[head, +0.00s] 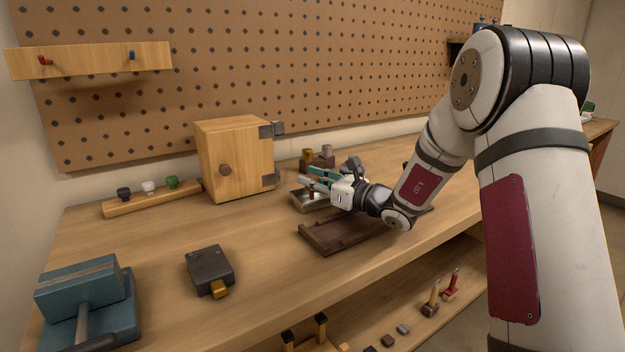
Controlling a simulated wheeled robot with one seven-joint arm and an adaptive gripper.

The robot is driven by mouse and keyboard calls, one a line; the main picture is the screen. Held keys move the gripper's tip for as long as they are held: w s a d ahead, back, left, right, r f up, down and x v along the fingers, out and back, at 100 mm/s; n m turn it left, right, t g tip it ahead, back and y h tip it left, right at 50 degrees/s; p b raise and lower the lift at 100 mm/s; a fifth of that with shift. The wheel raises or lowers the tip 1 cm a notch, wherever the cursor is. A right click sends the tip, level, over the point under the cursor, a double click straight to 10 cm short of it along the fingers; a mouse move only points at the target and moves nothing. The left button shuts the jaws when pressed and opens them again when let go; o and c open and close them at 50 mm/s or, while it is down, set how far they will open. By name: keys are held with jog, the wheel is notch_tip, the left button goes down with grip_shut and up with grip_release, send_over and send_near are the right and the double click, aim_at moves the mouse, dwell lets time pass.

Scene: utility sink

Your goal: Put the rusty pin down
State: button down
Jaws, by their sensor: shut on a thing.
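My gripper (309,178) reaches in from the right over the middle of the workbench. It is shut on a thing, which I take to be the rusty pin. The pin itself is too small or too hidden by the fingers to make out. The fingers point left, above or just at a small grey metal tray (309,205). I cannot tell whether the held pin touches the tray. A dark brown wooden tray (325,240) lies in front of it, partly under my wrist.
A wooden box (228,160) with metal hinges stands left of my gripper. A peg rail (150,197), a dark block with a brass end (209,268) and a blue vise (88,300) are farther left. A small block with round knobs (318,160) stands behind. The bench front-centre is bare.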

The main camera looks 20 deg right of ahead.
jog(key=shift+f, duration=0.3)
